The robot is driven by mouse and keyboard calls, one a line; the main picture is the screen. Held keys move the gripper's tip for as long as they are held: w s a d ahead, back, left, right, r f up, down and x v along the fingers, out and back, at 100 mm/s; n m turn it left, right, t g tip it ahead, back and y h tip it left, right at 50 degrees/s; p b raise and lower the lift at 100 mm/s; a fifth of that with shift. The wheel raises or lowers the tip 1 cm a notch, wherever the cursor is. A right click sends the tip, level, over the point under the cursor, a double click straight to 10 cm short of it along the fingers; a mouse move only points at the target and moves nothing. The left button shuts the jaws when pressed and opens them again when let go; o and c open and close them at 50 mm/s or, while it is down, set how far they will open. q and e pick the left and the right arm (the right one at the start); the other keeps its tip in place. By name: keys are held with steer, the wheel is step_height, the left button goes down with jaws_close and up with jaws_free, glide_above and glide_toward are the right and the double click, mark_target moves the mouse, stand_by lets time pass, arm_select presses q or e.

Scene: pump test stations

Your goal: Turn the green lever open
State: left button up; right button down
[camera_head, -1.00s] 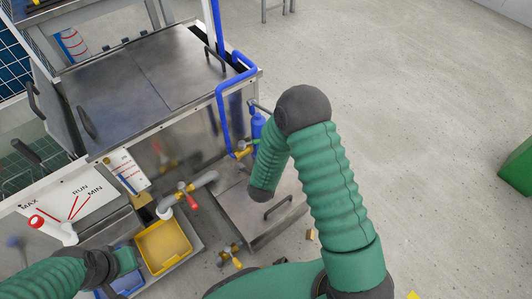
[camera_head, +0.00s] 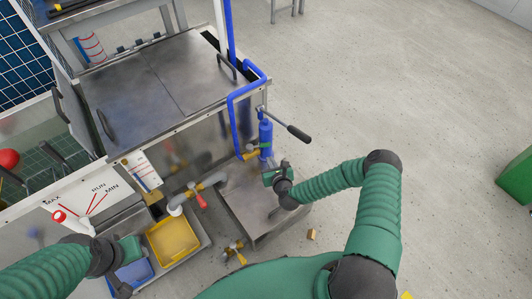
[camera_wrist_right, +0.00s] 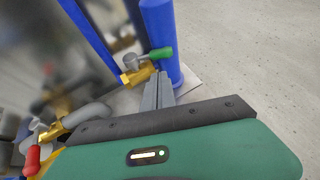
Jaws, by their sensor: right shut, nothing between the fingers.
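The green lever (camera_wrist_right: 160,54) sits on a brass valve (camera_wrist_right: 137,76) at the foot of a blue cylinder (camera_wrist_right: 160,28) in the right wrist view. The lever points right, across the front of the cylinder. My right gripper (camera_wrist_right: 158,88) is shut and empty, its fingertips just below the lever with a small gap showing. In the head view the right gripper (camera_head: 270,166) is beside the base of the blue cylinder (camera_head: 265,133), and the brass valve (camera_head: 251,152) is just left of it. My left gripper (camera_head: 122,286) is at the lower left; its fingers are unclear.
A valve with a red handle (camera_head: 201,200) is on a grey pipe to the left. A yellow bin (camera_head: 173,241) and a blue bin (camera_head: 134,275) stand below it. A black-handled pump lever (camera_head: 291,129) sticks out right of the cylinder.

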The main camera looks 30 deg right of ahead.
mark_target(259, 147)
steer(key=b+x, duration=0.1)
steer(key=x, duration=0.2)
steer(key=r+b+x, duration=0.1)
steer(key=x, duration=0.3)
steer(key=shift+w+d+f, duration=0.15)
steer(key=shift+w, duration=0.35)
steer(key=shift+w+d+b, duration=0.35)
steer(key=shift+b, duration=0.2)
